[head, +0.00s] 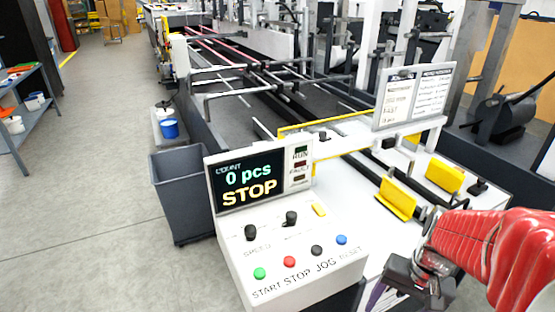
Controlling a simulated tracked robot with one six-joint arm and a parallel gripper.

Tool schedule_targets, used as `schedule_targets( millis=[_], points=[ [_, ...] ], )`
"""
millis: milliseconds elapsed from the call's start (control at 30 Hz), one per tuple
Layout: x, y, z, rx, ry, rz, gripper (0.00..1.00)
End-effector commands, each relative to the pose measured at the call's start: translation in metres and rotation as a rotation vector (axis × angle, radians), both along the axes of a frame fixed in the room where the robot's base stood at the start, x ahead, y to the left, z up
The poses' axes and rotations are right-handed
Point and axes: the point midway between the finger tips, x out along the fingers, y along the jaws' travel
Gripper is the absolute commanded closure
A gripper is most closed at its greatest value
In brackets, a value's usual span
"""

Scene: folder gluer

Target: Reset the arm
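My gripper (408,278) is at the lower right of the head view, at the end of my red-sleeved arm. It is dark and seen at an angle, so its finger opening is unclear. It is to the right of the control panel (330,272) and appears apart from it. The panel has green, red, black and blue buttons, dark knobs and a yellow switch. Its display (248,183) reads 0 pcs and STOP.
The folder gluer's long bed (262,112) runs back behind the panel. Yellow guides (396,198) stand close above my gripper. A grey bin (182,190) stands left of the panel. A blue shelf (40,112) is at far left. The floor between is clear.

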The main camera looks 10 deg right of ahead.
Motion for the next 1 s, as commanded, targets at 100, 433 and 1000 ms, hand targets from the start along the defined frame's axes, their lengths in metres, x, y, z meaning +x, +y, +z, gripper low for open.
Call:
schedule_targets(
  millis=[100, 433, 1000],
  points=[
    [0.003, 0.012, 0.018, -0.061, -0.048, 0.057, 0.29],
    [0.006, 0.047, 0.063, -0.198, -0.194, 0.243, 0.29],
    [0.001, 0.13, 0.139, -0.277, -0.491, 0.526, 0.29]
  ],
)
